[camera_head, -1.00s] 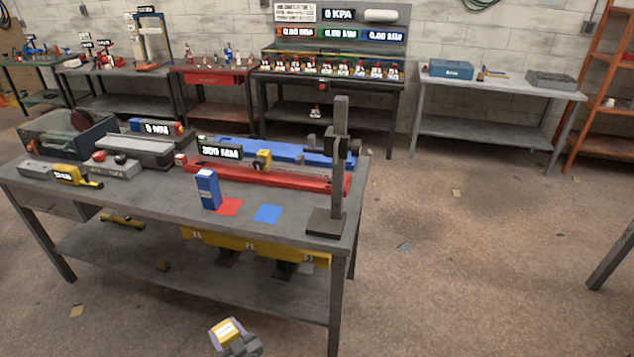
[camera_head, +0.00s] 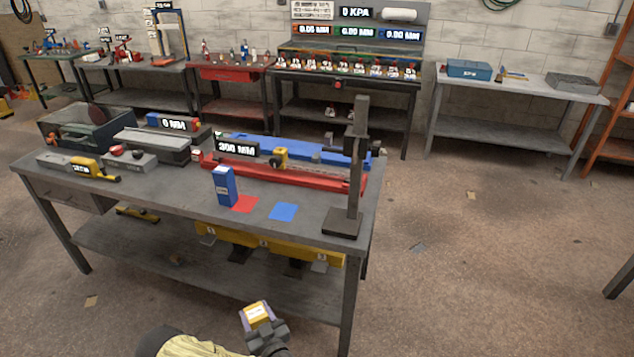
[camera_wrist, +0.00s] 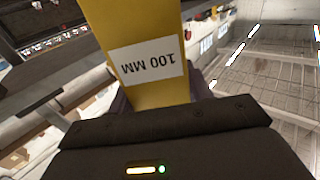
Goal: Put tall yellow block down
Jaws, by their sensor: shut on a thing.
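The tall yellow block (camera_wrist: 140,30) fills the upper middle of the wrist view, with a white label reading 100 MM. My gripper (camera_head: 258,318) is shut on it; the block's yellow and white top (camera_head: 257,311) shows at the bottom of the head view, in front of the bench's front edge. In the wrist view the gripper's fingers are mostly hidden behind the block and the dark gripper body. A tall blue block (camera_head: 225,187) stands upright on the bench (camera_head: 150,200). A red square (camera_head: 244,204) and a blue square (camera_head: 283,211) lie flat beside it.
A dark upright stand (camera_head: 354,180) is at the bench's right end. A red rail (camera_head: 300,178) and a blue rail (camera_head: 270,148) lie behind the squares. A yellow gauge tool (camera_head: 92,168) lies at left. The bench top in front of the squares is clear.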

